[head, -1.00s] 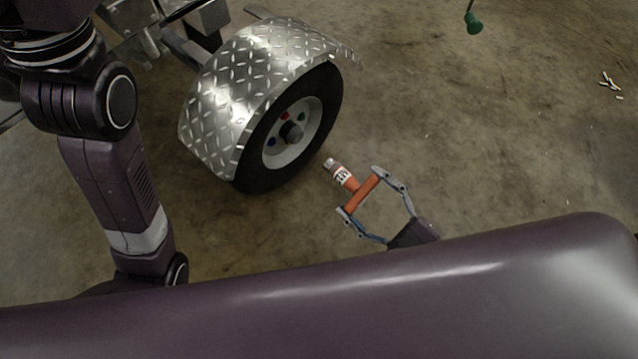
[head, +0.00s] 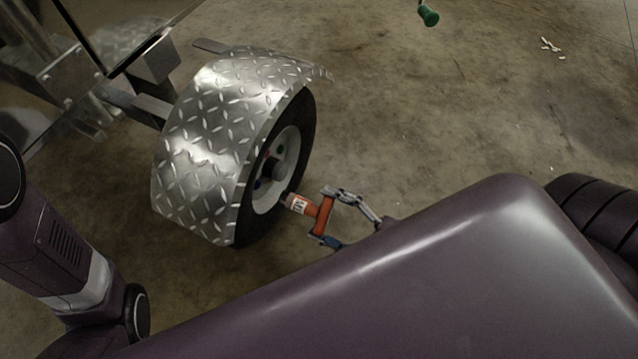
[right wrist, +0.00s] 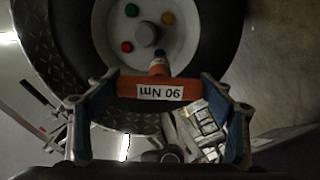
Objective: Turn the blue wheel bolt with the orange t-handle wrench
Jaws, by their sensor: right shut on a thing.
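The orange t-handle wrench (head: 300,205) has a white label and points left towards the wheel (head: 283,165). My right gripper (head: 323,215) is shut on its crossbar. My left gripper is out of view.
A diamond-plate fender (head: 215,140) covers the wheel top. A green-handled object (head: 428,16) is at the back.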

